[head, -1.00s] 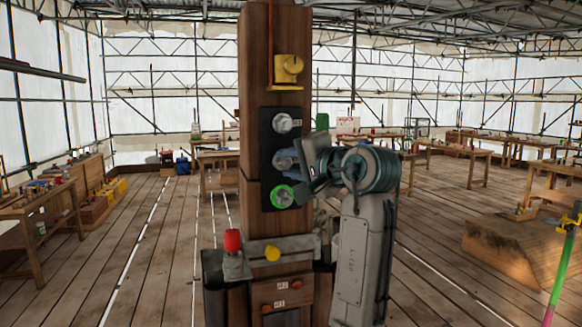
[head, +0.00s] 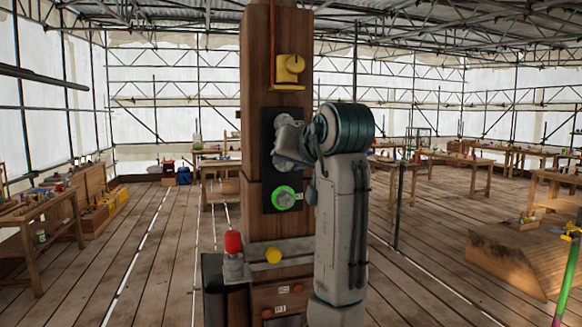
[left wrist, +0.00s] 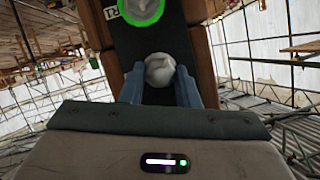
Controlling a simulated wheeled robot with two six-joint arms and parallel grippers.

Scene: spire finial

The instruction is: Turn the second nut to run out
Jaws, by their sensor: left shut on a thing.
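A dark plate (head: 268,140) on the wooden post carries the nuts in a column. The lowest nut (head: 284,197) has a bright green ring around it, which also shows at the top of the left wrist view (left wrist: 140,8). My left gripper (head: 283,157) is at the middle nut and hides most of it in the head view. In the left wrist view, its two blue fingers are shut on the grey middle nut (left wrist: 159,68), one on each side. The top nut is hidden behind my gripper and wrist. My right gripper is not in view.
A yellow fitting (head: 289,70) sits higher on the post. Below the plate, a ledge (head: 292,247) bears a red-capped piece (head: 233,243) and a yellow knob (head: 273,255). Workbenches stand well back; the plank floor between is mostly clear.

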